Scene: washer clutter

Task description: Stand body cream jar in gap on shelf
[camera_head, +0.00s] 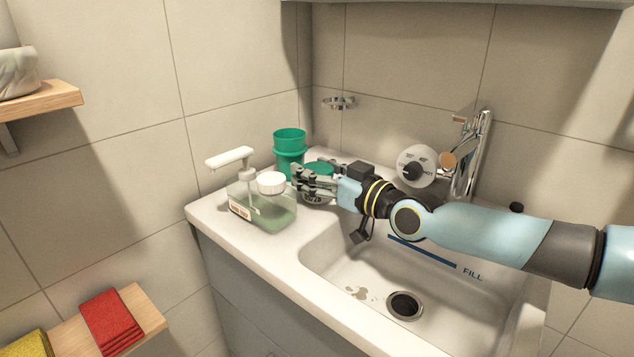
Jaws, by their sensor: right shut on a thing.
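A squat jar with a green lid (317,169) and a pale labelled body, which looks like the body cream jar, is on the sink ledge (222,210). My right gripper (304,181) reaches in from the right and is shut on this jar; its fingers hide much of the jar. I cannot tell whether the jar touches the ledge. A soap pump bottle (265,211) and a white-capped item (271,182) stand just left of the gripper. A green cup (290,146) stands just behind. My left gripper is not in view.
The sink basin (355,275) lies below my right arm. A tap (473,160) and a round dial (416,166) are at the back. A wooden shelf (60,101) is at upper left; a lower one (140,312) holds red (107,320) and yellow cloths.

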